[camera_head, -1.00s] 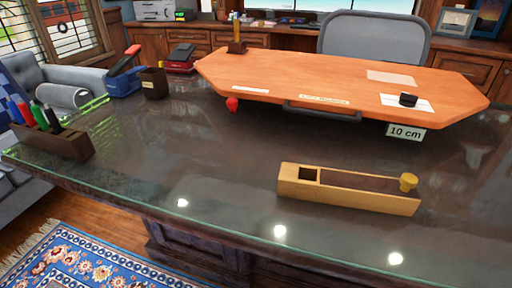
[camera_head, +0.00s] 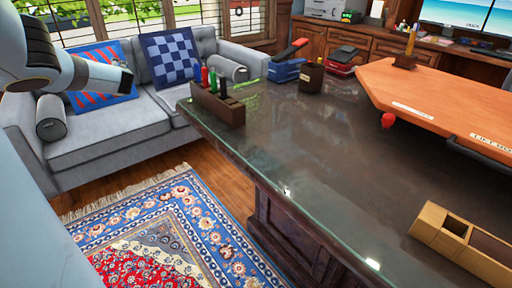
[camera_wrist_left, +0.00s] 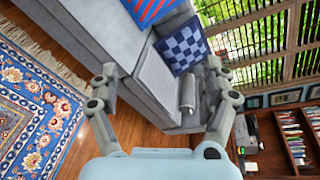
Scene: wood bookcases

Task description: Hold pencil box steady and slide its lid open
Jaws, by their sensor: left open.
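The pencil box (camera_head: 455,252) is a long tan wooden box on the dark glossy desk, cut off by the right edge of the head view. Its near-left end has a small square opening, and a dark lid strip (camera_head: 492,246) runs along its top. Its right end is out of view. My left arm comes in at the upper left of the head view, over the sofa and far from the box. In the left wrist view my left gripper (camera_wrist_left: 161,67) is open, its fingers wide apart with nothing between them. My right gripper is not in view.
The desk top (camera_head: 330,150) is clear left of the box. A pen holder (camera_head: 218,104) stands on its left edge, and a dark cup (camera_head: 311,77) and blue stapler (camera_head: 286,70) farther back. An orange board (camera_head: 430,92) is at right. A grey sofa (camera_head: 110,140) and patterned rug (camera_head: 170,235) lie left.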

